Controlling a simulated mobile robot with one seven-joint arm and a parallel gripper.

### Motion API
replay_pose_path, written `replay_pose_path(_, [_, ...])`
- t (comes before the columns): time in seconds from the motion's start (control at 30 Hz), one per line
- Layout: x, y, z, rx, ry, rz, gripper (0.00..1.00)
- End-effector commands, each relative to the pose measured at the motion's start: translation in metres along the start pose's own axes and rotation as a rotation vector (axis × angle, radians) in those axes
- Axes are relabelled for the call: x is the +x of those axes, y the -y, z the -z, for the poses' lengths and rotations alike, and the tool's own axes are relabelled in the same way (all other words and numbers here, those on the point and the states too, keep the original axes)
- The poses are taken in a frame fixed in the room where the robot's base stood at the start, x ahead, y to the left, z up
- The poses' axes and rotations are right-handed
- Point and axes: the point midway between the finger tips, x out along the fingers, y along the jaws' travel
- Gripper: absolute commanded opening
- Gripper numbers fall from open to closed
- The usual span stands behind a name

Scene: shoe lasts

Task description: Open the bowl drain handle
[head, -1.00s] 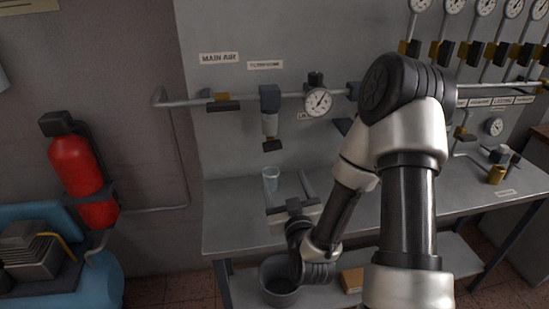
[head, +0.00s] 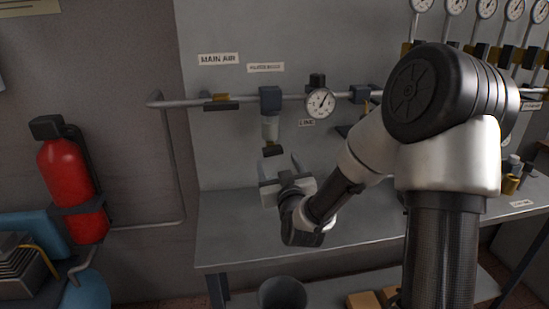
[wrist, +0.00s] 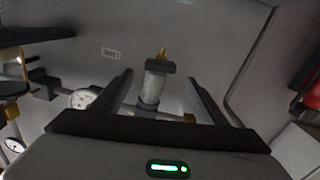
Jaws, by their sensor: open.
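The air filter (head: 270,100) hangs on the pipe below the wall labels, with a pale bowl (head: 269,128) under its dark head. The dark bowl drain handle (head: 272,150) is at the bowl's lower end. In the wrist view the handle (wrist: 160,68) is a dark block with a small brass tip, at the end of the bowl (wrist: 151,90). My gripper (head: 280,161) is open and empty, just below the handle. In the wrist view the bowl and handle appear between the fingers of my gripper (wrist: 161,75); I cannot tell any contact.
A round gauge (head: 320,102) is on the pipe right of the filter. The metal bench (head: 225,235) extends below my gripper. A grey bucket (head: 283,293) stands under it. A red extinguisher (head: 68,180) is at left. My arm hides the bench's right middle.

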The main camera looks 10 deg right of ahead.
Motion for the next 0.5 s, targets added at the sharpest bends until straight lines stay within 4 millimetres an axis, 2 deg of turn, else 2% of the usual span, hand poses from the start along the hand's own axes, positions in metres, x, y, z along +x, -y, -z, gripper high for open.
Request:
replay_pose_path(0.1, [0.024, 0.0, -0.001, 0.003, 0.0, 0.0, 0.67])
replay_pose_path(0.2, [0.038, 0.0, -0.001, 0.001, 0.0, 0.0, 0.67])
replay_pose_path(0.33, [0.051, 0.0, -0.001, 0.001, 0.0, 0.0, 0.67])
replay_pose_path(0.5, [0.056, 0.0, -0.001, -0.001, 0.001, 0.001, 0.67])
